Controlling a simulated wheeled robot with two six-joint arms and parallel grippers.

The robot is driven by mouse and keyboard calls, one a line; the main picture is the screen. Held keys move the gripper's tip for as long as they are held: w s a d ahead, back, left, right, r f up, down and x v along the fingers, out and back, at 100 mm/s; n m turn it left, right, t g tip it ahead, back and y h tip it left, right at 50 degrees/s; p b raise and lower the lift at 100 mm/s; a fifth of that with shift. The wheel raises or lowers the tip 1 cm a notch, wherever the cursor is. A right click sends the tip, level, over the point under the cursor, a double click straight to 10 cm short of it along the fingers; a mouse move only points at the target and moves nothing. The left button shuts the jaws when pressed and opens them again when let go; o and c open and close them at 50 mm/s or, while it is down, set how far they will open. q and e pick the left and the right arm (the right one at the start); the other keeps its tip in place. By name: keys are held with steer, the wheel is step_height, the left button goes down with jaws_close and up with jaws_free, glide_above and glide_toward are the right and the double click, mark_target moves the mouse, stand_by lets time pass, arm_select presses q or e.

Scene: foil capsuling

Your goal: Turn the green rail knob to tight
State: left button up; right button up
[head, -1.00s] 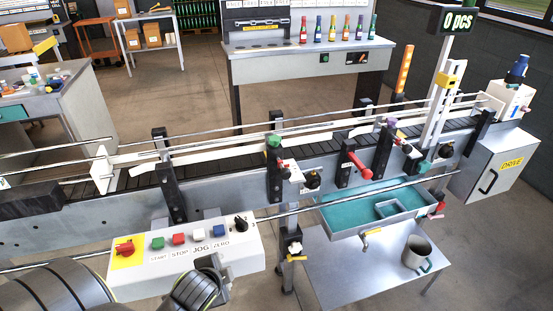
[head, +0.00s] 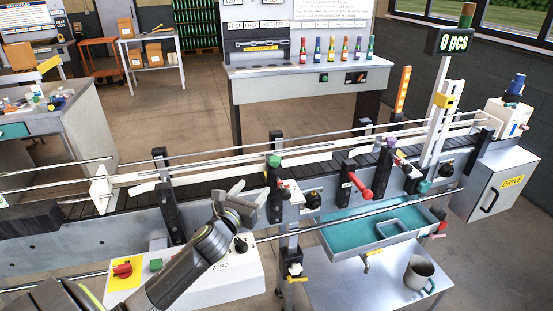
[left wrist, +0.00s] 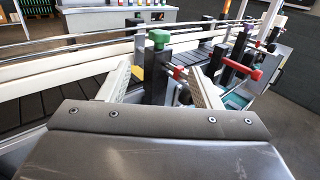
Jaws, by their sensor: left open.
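The green rail knob (head: 274,160) sits on top of a black post at the conveyor's near side. In the left wrist view the green knob (left wrist: 159,38) shows beyond and between my two open fingers. My left gripper (head: 250,191) is open and empty, a little to the left of the post and lower than the knob, apart from it. The left wrist view shows both fingers (left wrist: 160,72) spread with nothing held. Whether the knob is loose or tight cannot be seen. My right gripper is not in view.
A red handle (head: 360,184), a purple knob (head: 392,142) and a second green knob (head: 424,186) are on posts further right. The control box (head: 215,277) lies below my left arm. A steel rail (head: 340,220) runs along the front. A teal tray (head: 345,238) and a mug (head: 419,272) are at right.

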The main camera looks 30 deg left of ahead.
mark_target(276, 156)
arm_select(q)
steer(key=w, duration=0.5)
steer(key=w+a+p, duration=0.1)
steer(key=w, duration=0.4)
steer(key=w+a, duration=0.1)
steer(key=w, duration=0.4)
steer(key=shift+w+a, duration=0.2)
steer(key=shift+a, duration=0.05)
steer(key=shift+w+a, duration=0.15)
steer(key=shift+w, duration=0.7)
steer(key=c, duration=1)
